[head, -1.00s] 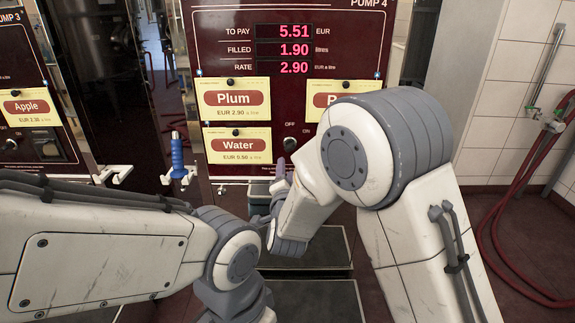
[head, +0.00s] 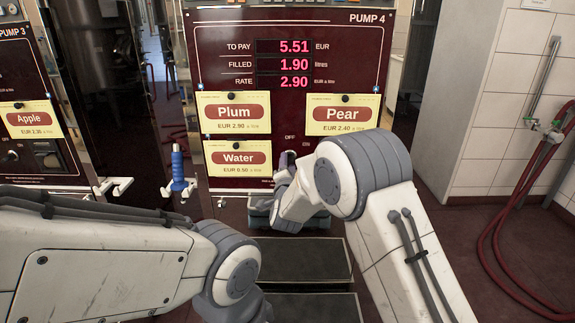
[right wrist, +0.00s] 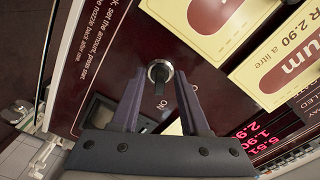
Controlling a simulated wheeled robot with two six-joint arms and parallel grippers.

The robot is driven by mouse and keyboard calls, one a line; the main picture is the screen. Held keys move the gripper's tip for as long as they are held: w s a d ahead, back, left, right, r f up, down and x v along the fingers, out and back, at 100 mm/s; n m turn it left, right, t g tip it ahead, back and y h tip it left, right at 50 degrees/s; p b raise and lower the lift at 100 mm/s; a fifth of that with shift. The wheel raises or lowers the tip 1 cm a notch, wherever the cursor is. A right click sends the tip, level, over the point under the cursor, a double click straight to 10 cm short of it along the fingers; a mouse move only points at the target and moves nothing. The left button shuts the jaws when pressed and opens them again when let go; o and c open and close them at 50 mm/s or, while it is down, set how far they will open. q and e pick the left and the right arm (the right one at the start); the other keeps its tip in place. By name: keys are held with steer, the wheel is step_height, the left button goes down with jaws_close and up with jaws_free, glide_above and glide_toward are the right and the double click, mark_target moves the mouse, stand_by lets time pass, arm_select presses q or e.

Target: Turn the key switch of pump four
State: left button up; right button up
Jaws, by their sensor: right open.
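Pump four's dark red panel (head: 345,90) stands ahead in the head view, with its display reading 5.51, 1.90 and 2.90. Its key switch (right wrist: 159,72) shows in the right wrist view as a round metal ring with a black key piece, the ON label beside it. My right gripper (right wrist: 160,88) is open, one finger on each side of the switch, near its tips; I cannot tell whether they touch. In the head view my right gripper (head: 288,158) covers the switch, just below the OFF label. My left gripper is out of view; only its arm shows at lower left.
Plum (head: 237,112), Pear (head: 341,115) and Water (head: 238,158) cards hang around the switch. A blue-handled nozzle (head: 178,168) is at the panel's left. Pump three (head: 35,125) stands further left. A red hose (head: 500,225) hangs on the tiled wall at right.

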jaws_close()
steer(key=n, duration=1.1)
steer(key=shift+d+f+n, duration=0.25)
steer(key=shift+n, duration=0.15)
stand_by(0.5)
